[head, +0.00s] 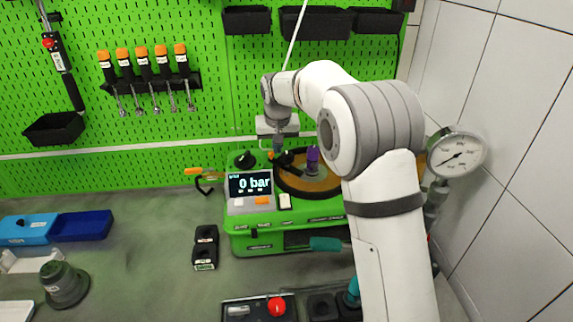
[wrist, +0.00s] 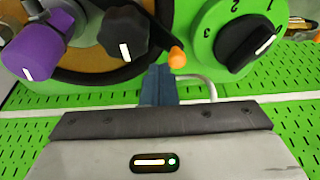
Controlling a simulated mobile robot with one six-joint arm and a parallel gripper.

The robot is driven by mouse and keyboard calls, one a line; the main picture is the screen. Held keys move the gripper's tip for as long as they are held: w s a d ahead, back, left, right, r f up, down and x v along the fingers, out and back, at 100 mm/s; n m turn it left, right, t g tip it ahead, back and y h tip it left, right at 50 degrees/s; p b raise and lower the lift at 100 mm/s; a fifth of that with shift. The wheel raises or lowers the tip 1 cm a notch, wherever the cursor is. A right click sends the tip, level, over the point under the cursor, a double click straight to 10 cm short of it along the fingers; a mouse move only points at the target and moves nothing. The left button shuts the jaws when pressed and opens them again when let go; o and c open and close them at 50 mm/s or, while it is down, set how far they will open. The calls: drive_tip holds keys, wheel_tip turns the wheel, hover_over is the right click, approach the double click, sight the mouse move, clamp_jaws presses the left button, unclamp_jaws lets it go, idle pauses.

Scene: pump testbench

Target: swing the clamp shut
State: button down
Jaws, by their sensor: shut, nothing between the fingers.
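The clamp (wrist: 125,38) shows in the wrist view as a black piece with a white line and a black arm ending in an orange tip (wrist: 176,57). It lies between the purple-capped part (wrist: 38,45) and the numbered dial (wrist: 243,38). In the head view the clamp (head: 286,158) is partly hidden by my gripper (head: 278,148). My gripper's fingers (wrist: 158,85) are shut and empty, close beside the orange tip. I cannot tell whether they touch it. The purple-capped part (head: 313,160) stands on the round top of the green testbench (head: 300,212).
The display (head: 250,184) reads 0 bar. A pressure gauge (head: 457,157) stands at the right by the tiled wall. An orange-ended hook (head: 205,180) sits left of the bench. Tools hang on the green pegboard (head: 160,140). Blue trays (head: 80,226) lie far left.

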drive_tip(key=shift+s+a, duration=0.25)
drive_tip(key=shift+a, duration=0.2)
drive_tip(key=shift+s, duration=0.15)
drive_tip(key=shift+s+a+b, duration=0.55)
drive_tip(key=shift+s+a, duration=0.1)
drive_tip(key=shift+s, duration=0.25)
drive_tip(key=shift+s+a+b, duration=0.1)
drive_tip(key=shift+s+b, duration=0.2)
drive_tip(key=shift+s, duration=0.25)
drive_tip(key=shift+r, duration=0.15)
